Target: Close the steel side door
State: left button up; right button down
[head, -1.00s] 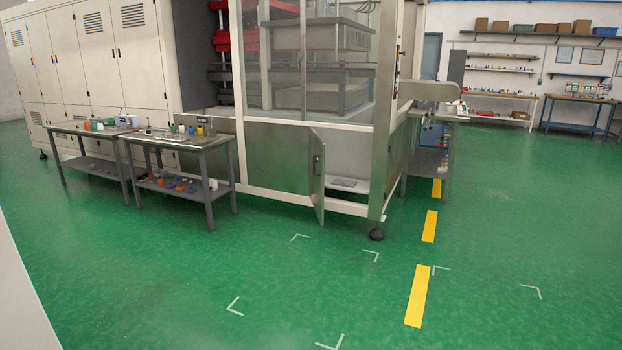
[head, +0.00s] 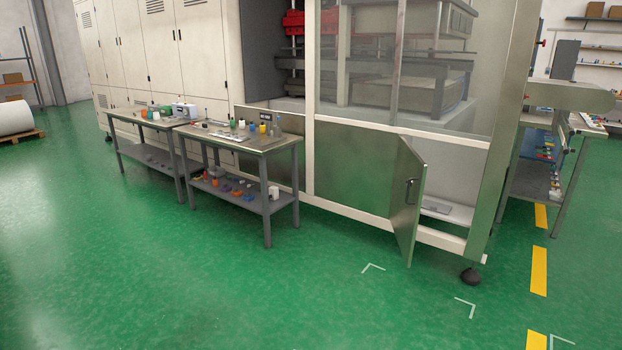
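The steel side door (head: 406,200) is a small panel low on the front of the machine, right of centre in the head view. It stands open and swings out toward me, hinged at its left edge. A dark handle (head: 411,190) shows on it. The opening (head: 455,187) to its right shows a pale inside with a flat grey item (head: 437,208) on the bottom. Neither of my grippers shows in the head view.
Two work tables with small parts, a nearer one (head: 268,146) and a farther one (head: 150,124), stand left of the door. A machine foot (head: 471,276) is right of it. Green floor (head: 230,290) in front is clear, with corner marks (head: 373,268) and yellow stripes (head: 539,270).

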aim_at(401, 197)
jog(key=i, duration=0.85)
jog(key=i+j+z, duration=0.15)
jog(key=i, duration=1.6)
